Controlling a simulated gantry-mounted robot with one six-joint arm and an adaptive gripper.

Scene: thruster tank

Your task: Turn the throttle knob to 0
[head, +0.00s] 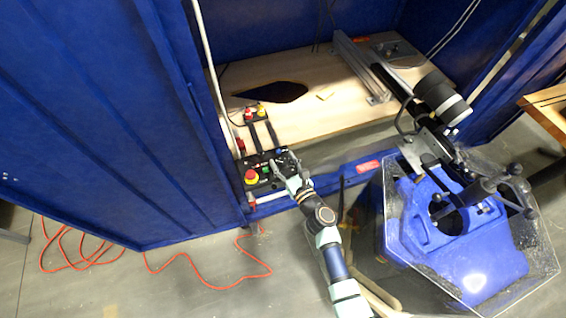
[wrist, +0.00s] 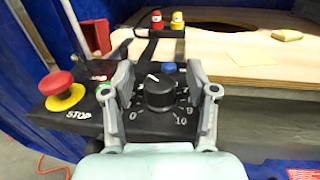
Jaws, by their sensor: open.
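The throttle knob (wrist: 160,92) is black with a white pointer line and sits on a black control panel (wrist: 62,108). Its scale shows 0 at the lower left and 10 at the lower right. The pointer is directed up and slightly left, near the middle of the scale. My gripper (wrist: 163,85) is open, with one finger on each side of the knob; contact cannot be told. In the head view my gripper (head: 283,168) is over the right part of the panel, and the knob is hard to make out there.
A red emergency stop button (wrist: 57,84) on a yellow base is left of my gripper. A blue button (wrist: 169,67) lies just behind the knob. Red and yellow plugs (wrist: 177,20) stand farther back. A wooden board (head: 300,117) lies behind; a blue thruster tank (head: 455,245) stands at right.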

